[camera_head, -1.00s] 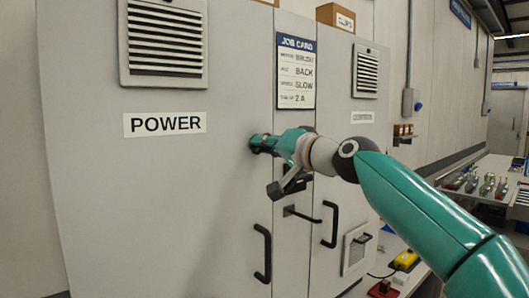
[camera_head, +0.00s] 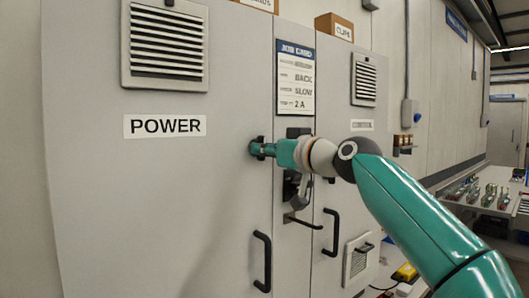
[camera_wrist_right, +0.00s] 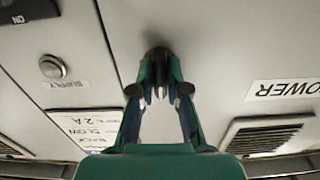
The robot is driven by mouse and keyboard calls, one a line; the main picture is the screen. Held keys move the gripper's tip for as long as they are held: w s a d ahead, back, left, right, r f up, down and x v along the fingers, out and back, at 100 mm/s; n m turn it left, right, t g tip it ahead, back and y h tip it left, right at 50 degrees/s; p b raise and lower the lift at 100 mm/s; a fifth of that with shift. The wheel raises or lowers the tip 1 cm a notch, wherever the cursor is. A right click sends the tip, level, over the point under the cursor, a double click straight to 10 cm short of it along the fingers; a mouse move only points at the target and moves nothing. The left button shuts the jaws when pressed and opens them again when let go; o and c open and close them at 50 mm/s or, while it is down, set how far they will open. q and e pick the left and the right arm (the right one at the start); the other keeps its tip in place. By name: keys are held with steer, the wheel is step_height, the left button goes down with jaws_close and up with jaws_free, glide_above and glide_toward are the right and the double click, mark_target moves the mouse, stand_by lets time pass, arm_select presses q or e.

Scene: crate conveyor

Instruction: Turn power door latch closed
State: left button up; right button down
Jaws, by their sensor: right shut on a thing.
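The grey power door (camera_head: 150,200) carries the POWER label (camera_head: 165,126) and a vent at its top. The dark door latch (camera_head: 256,147) sits near the door's right edge and is mostly hidden by my gripper in the head view. My right gripper (camera_head: 268,149) reaches it from the right. In the right wrist view, the fingers of my right gripper (camera_wrist_right: 159,88) are closed on the dark latch knob (camera_wrist_right: 158,53). The exact angle of the latch is hard to tell. My left gripper is not in view.
Black door handles (camera_head: 263,262) and a job card (camera_head: 295,78) are close to my arm. A second cabinet door (camera_head: 345,200) with a vent stands to the right. The right wrist view shows a round supply button (camera_wrist_right: 52,67). A bench (camera_head: 490,200) holds several items.

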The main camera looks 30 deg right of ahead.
steer(key=shift+w+f, duration=0.1)
steer(key=shift+f, duration=0.2)
steer(key=c, duration=1.2)
jaws_free()
steer(key=shift+r, duration=0.1)
steer(key=shift+o, duration=0.2)
steer(key=shift+r, duration=0.1)
steer(key=s, duration=1.2)
steer(key=shift+d, duration=0.45)
